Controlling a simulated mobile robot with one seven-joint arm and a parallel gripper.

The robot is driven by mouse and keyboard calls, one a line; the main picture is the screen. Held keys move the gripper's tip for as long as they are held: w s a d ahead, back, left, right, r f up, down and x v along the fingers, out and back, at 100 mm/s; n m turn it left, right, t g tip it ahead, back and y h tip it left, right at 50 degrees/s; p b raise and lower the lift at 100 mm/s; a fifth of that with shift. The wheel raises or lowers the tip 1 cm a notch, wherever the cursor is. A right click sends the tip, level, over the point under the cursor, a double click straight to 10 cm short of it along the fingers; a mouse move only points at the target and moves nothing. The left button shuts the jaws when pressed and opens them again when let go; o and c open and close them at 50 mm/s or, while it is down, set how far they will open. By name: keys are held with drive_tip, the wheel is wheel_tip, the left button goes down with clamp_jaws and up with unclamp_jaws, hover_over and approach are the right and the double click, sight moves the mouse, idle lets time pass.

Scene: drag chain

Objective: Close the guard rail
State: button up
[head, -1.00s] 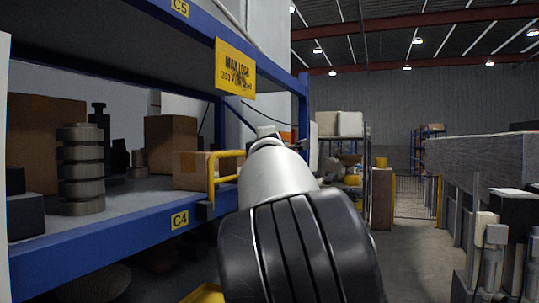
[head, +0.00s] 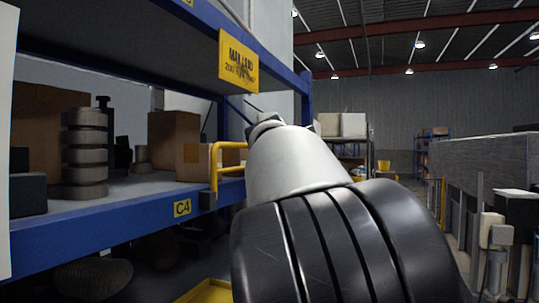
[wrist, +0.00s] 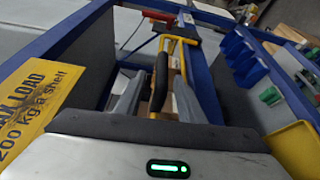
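The guard rail (head: 214,166) is a yellow tube frame at the front edge of the blue shelf, standing out near its far end. My arm covers its right part in the head view. In the wrist view the yellow rail (wrist: 177,41) runs up from between my fingers, with a black grip (wrist: 161,75) on it. My gripper (wrist: 157,92) is open, with one grey finger on each side of the black grip. I cannot tell whether a finger touches it. The head view hides my fingers behind my arm.
The blue shelf beam (head: 130,223) carries a C4 label. Cardboard boxes (head: 174,140) and a stack of round grey parts (head: 85,150) stand on the shelf. A yellow load sign (head: 238,61) hangs above. Blue bins (wrist: 240,55) show at the right in the wrist view.

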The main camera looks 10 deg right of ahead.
drive_tip(key=b+v, duration=1.1)
drive_tip(key=v, duration=0.1)
drive_tip(key=s+d+f+m+g+y, duration=0.1)
drive_tip(key=s+d+f+m+g, duration=0.2)
drive_tip(key=f, duration=0.8)
drive_tip(key=s+d+f+m+g+y, duration=0.2)
drive_tip(key=s+d+f+m, duration=0.15)
drive_tip(key=f, duration=0.75)
drive_tip(key=s+a+f+m+g, duration=0.2)
drive_tip(key=s+a+f+m, duration=0.1)
drive_tip(key=s+f, duration=0.55)
drive_tip(key=s+a+f+m+g+y, duration=0.1)
drive_tip(key=s+a+f+m+g, duration=0.2)
drive_tip(key=s+f, duration=0.6)
drive_tip(key=s+a+f+m+g, duration=0.2)
drive_tip(key=s+f+m, duration=0.2)
drive_tip(key=s+f, duration=0.55)
wheel_tip(320, 180, up, 13)
drive_tip(key=w+p, duration=0.1)
drive_tip(key=p, duration=1.3)
drive_tip(key=shift+w+a+f, duration=0.2)
drive_tip(key=shift+w+f, duration=0.05)
drive_tip(key=shift+w, duration=0.15)
